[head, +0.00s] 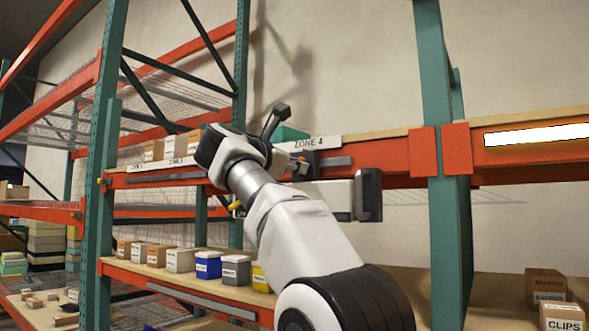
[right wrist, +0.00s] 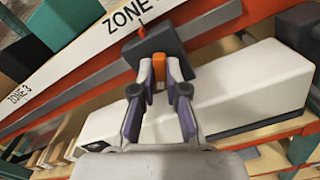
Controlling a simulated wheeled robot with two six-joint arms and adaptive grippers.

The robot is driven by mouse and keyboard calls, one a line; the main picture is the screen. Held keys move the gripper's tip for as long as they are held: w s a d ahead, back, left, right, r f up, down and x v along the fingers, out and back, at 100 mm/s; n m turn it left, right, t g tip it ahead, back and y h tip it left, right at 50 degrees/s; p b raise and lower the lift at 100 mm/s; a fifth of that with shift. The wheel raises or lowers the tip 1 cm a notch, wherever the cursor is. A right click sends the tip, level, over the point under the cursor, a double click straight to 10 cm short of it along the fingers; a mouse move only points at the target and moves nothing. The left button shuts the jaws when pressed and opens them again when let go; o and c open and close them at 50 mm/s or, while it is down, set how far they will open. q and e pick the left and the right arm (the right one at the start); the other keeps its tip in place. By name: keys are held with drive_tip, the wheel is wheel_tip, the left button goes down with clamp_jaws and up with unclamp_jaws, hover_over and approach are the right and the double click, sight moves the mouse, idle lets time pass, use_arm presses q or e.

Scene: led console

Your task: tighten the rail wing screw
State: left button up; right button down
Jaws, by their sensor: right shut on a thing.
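My right gripper (right wrist: 160,72) is in the middle of the right wrist view, shut on a small orange piece (right wrist: 159,68), which I take to be the rail wing screw. The fingers hide much of it, so its turn angle cannot be told. A dark block (right wrist: 170,42) sits right beyond the fingertips, over the rail with the ZONE labels. A long white box (right wrist: 250,85) lies behind the fingers. In the head view my right gripper (head: 293,163) is at the rail by the ZONE 4 label (head: 309,143). My left gripper is in neither view.
The white box with a dark end (head: 368,195) hangs below the orange rail, close to my right arm. Green rack posts (head: 442,130) stand to either side. Small bins, one blue (head: 208,265), line the lower shelf.

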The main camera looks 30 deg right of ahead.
drive_tip(key=shift+f+m, duration=0.1)
drive_tip(key=shift+m, duration=1)
drive_tip(key=c, duration=1.5)
unclamp_jaws()
drive_tip(key=shift+o, duration=0.2)
drive_tip(key=v, duration=1.2)
